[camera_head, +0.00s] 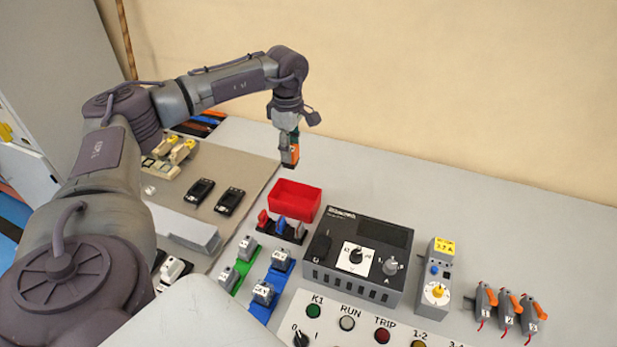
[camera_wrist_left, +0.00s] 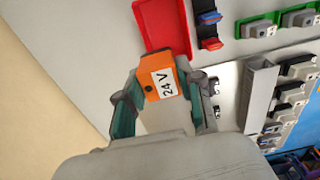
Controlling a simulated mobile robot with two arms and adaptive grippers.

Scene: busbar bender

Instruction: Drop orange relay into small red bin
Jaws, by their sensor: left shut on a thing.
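The orange relay (camera_head: 290,155) is held in my left gripper (camera_head: 290,140), above the table behind the small red bin (camera_head: 295,200). In the left wrist view the relay (camera_wrist_left: 163,80) shows a white "24 V" label and sits between the two teal fingertips of the left gripper (camera_wrist_left: 160,105), which is shut on it. The red bin (camera_wrist_left: 160,25) shows just beyond the relay there, partly cut off by the top edge. In the head view the bin is open and looks empty. My right gripper is in neither view.
A dark control box (camera_head: 358,250) stands right of the bin. Red and blue switches (camera_head: 282,227) stand in front of it. The table (camera_head: 440,205) behind the control box is clear.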

